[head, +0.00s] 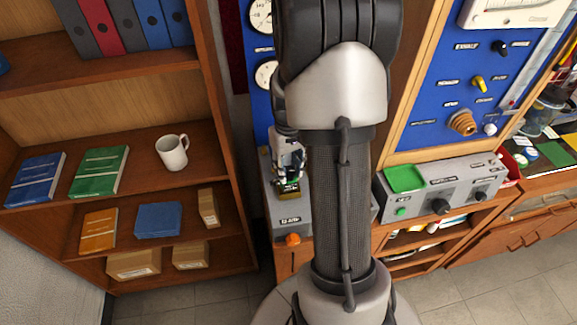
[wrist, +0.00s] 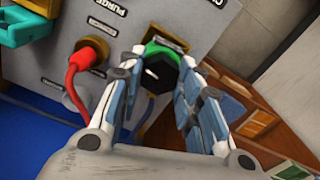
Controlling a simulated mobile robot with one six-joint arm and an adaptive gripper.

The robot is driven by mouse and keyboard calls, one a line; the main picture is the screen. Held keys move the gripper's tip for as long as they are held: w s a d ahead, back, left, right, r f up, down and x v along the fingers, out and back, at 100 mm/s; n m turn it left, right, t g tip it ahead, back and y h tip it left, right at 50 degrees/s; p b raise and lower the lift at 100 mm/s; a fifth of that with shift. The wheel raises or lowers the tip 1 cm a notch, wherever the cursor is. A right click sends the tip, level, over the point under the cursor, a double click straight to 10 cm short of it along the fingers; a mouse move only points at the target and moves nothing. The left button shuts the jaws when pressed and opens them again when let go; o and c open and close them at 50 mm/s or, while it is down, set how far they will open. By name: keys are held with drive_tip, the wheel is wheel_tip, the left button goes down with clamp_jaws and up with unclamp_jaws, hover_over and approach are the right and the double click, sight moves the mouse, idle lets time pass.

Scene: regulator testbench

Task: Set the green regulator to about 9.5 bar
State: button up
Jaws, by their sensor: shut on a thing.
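The green regulator (wrist: 158,72) shows in the wrist view as a black knob with a green collar, below a brass-coloured plate on a grey panel. My gripper (wrist: 164,60) has one finger on each side of the knob and is shut on it. In the head view my gripper (head: 288,160) is at the grey box left of my arm, and the knob cannot be made out there. Two white round gauges, an upper one (head: 261,14) and a lower one (head: 266,74), are partly hidden by my arm. Their readings are too small to tell.
In the wrist view, a red plug with a cable (wrist: 88,54) sits left of my gripper, near a teal part (wrist: 30,22). A bookshelf (head: 203,110) with a mug (head: 172,152) stands on the left. A grey control box (head: 468,178) is right of my arm.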

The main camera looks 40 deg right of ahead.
sight(288, 171)
drive_tip(key=shift+n, duration=0.5)
drive_tip(key=o, duration=1)
drive_tip(key=shift+o, duration=0.2)
wheel_tip(288, 171, up, 12)
drive_tip(key=shift+a, duration=0.1)
idle(0.4)
